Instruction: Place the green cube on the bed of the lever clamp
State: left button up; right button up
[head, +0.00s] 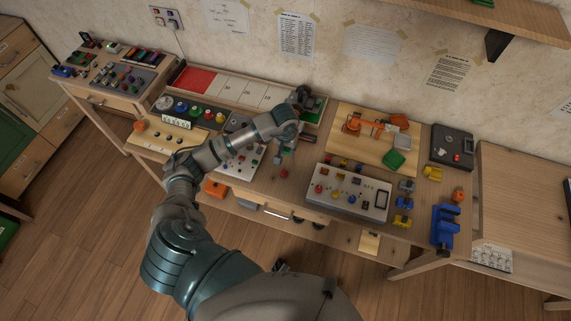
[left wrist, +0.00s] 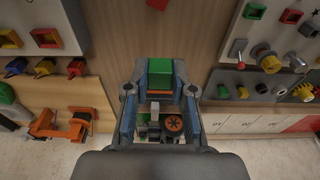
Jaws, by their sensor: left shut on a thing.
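The gripper body hides most of the cube in the head view. The orange lever clamp (head: 353,124) is on the wooden board, right of my gripper and apart from it. It also shows at the left of the left wrist view (left wrist: 60,123). Its bed is too small to make out. My right gripper is not in view.
A green flat piece (head: 394,160) lies on the wooden board (head: 346,148). A grey panel with knobs (head: 346,191) stands in front. A blue vise (head: 445,226) is at the right end. A dark box (head: 453,147) is right of the board. A shelf (head: 480,22) hangs above right.

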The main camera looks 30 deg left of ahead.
aim_at(288, 164)
pick_arm(q)
jog(key=f, duration=0.8)
jog(key=shift+d, duration=0.3)
jog(key=shift+a, duration=0.1)
jog(key=shift+f, duration=0.15)
jog(key=o, duration=0.7)
jog(key=shift+o, duration=0.2)
